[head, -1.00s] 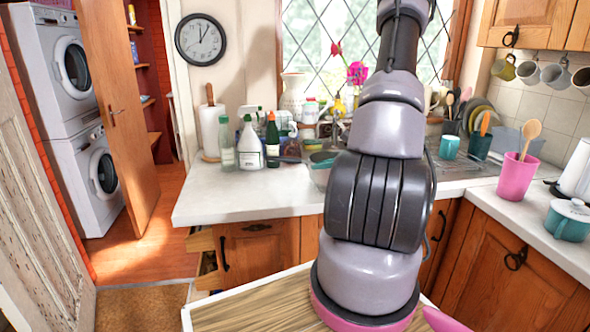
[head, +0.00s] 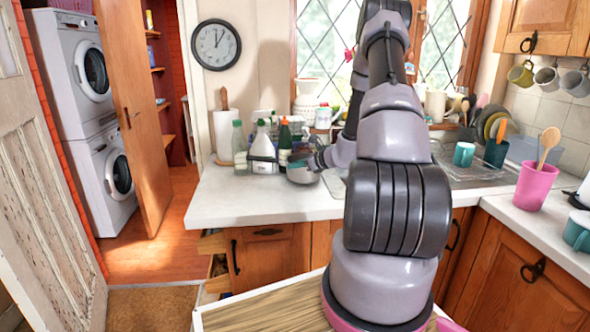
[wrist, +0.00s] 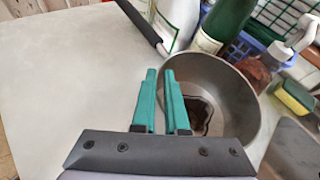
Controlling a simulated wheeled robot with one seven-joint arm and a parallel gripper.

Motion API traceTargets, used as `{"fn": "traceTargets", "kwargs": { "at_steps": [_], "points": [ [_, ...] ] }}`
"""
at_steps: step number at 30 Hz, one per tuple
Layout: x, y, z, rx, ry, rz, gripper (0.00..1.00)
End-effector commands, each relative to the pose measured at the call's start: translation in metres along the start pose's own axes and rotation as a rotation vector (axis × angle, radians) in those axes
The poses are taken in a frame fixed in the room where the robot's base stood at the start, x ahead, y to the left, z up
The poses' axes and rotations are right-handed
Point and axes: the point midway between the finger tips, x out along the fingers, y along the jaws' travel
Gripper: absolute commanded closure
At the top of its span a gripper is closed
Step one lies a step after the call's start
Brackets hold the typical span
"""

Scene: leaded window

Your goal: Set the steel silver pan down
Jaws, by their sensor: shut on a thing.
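The steel silver pan (head: 303,176) is over the back of the white counter, in front of the bottles, partly hidden by my arm in the head view. In the wrist view the pan (wrist: 235,92) is upright, with a dark patch on its inside bottom. Its black handle (wrist: 139,22) points away to the upper left. My gripper (wrist: 160,72) has teal fingers, one on each side of the pan's near-left rim, shut on it. It is small in the head view (head: 298,161). I cannot tell whether the pan's base touches the counter.
A green bottle (wrist: 228,22) and a white bottle (wrist: 177,18) stand close behind the pan. A yellow-green sponge (wrist: 295,98) and a blue basket (wrist: 250,45) lie to its right. The counter (head: 235,205) is clear at left and front.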

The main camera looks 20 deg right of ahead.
Motion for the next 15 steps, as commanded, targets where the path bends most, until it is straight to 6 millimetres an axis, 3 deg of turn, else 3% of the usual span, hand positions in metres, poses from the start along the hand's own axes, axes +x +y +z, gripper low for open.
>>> {"fn": "traceTargets", "kwargs": {
  "at_steps": [3,13,14,15],
  "points": [
    [0.0052,0.0011,-0.0104,0.000,-0.003,0.000,1.00],
    [0.0064,0.0018,-0.0132,0.000,-0.003,0.000,1.00],
    [0.0060,0.0019,-0.0134,0.000,-0.002,0.000,0.77],
    [0.0059,0.0019,-0.0133,0.000,-0.001,0.000,0.62]
  ]
}}
